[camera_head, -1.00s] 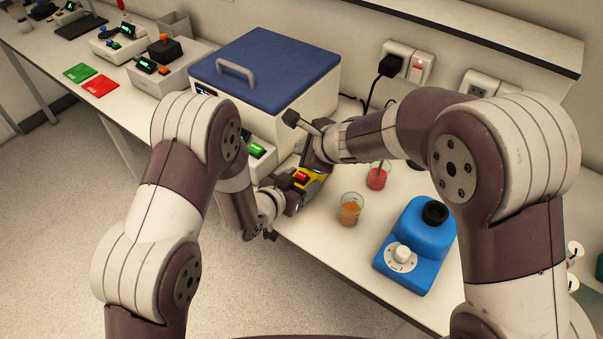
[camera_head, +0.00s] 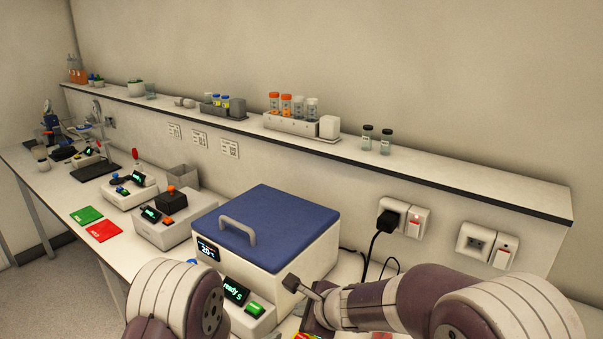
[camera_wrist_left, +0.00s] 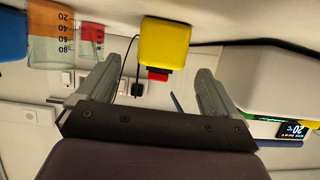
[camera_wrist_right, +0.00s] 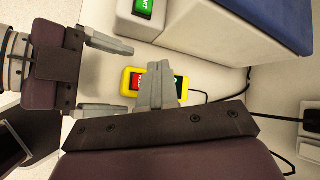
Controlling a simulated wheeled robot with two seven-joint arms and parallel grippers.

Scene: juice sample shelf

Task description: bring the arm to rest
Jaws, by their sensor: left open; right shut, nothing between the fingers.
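My right gripper (camera_head: 312,318) is low in the head view, over the bench in front of the blue-lidded box. In the left wrist view the open left fingers (camera_wrist_left: 170,70) have the yellow device (camera_wrist_left: 167,43) ahead of the gap. I cannot tell whether they touch it. The left gripper is out of the head view.
The blue-lidded box (camera_head: 265,230) stands close behind the grippers, with a ready-display unit (camera_head: 245,305) in front. An orange-filled beaker (camera_wrist_left: 50,35) and a red one (camera_wrist_left: 91,40) stand nearby. A wall shelf (camera_head: 400,168) with vials runs above. Cables (camera_head: 372,250) hang behind.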

